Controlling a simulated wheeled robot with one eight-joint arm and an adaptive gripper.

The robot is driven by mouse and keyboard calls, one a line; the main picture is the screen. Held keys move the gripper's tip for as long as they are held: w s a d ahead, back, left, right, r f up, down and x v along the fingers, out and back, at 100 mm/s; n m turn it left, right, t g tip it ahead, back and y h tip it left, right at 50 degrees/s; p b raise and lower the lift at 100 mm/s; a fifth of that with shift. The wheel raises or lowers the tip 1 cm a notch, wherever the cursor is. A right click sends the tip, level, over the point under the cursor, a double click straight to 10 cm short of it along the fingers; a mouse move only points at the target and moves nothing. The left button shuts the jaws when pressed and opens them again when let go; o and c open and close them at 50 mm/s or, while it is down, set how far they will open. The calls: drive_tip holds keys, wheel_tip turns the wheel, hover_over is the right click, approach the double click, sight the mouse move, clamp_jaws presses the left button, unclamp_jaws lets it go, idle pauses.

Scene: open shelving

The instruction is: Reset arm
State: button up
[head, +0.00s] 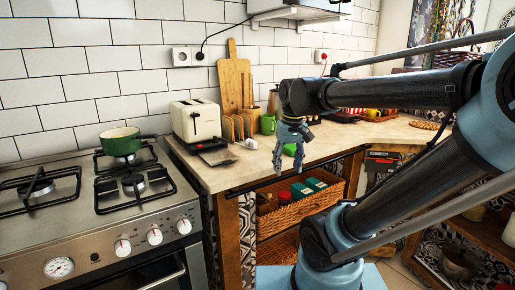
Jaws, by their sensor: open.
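My gripper (284,172) hangs from my bent arm, pointing down in front of the counter's front edge in the head view. Its fingers are apart and nothing shows between them. My arm comes in from the right side of the picture and covers part of the counter and shelving behind it.
The counter (222,179) holds a toaster (196,121), a cutting board (235,85), a green mug (268,124) and a small white cup (251,144). A gas stove (60,222) with a green pot (120,142) stands left. Wicker baskets (290,212) sit on the shelf below the counter.

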drive_tip(key=s+d+f+m, duration=0.1)
drive_tip(key=s+d+f, duration=0.3)
drive_tip(key=f, duration=0.2)
drive_tip(key=s+d+f+m+t, duration=0.1)
drive_tip(key=s+d+f+m, duration=0.1)
drive_tip(key=s+d+f, duration=0.2)
wheel_tip(320, 180, down, 4)
drive_tip(key=shift+d+r, duration=0.25)
drive_tip(key=shift+d, duration=0.25)
drive_tip(key=shift+w+f, duration=0.2)
drive_tip(key=shift+w, duration=0.1)
